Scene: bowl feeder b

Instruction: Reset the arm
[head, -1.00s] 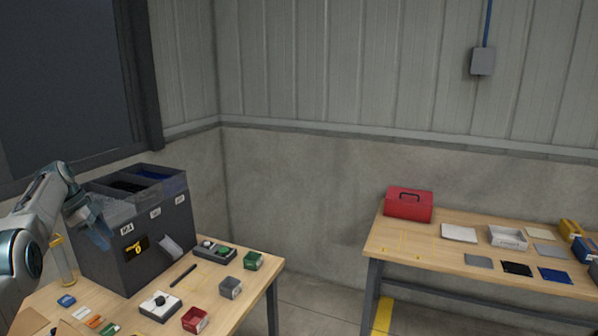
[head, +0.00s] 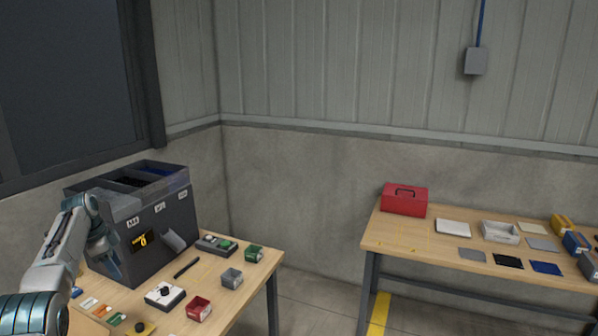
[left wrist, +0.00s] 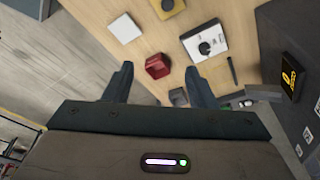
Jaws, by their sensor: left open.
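My left arm comes in from the left in the head view. Its gripper (head: 104,252) hangs in front of the dark grey feeder box (head: 158,232), near its left side. In the left wrist view the two fingers of my left gripper (left wrist: 160,84) are apart with nothing between them. A red box (left wrist: 157,66) lies on the table beyond the fingertips. It also shows in the head view (head: 198,308). My right gripper is not in view.
The wooden table (head: 225,306) holds a white dial unit (head: 165,295), a grey box (head: 232,278), a green box (head: 254,253) and a black pen-like rod (head: 187,267). A second table (head: 405,238) stands right with a red toolbox (head: 404,199). Floor lies between them.

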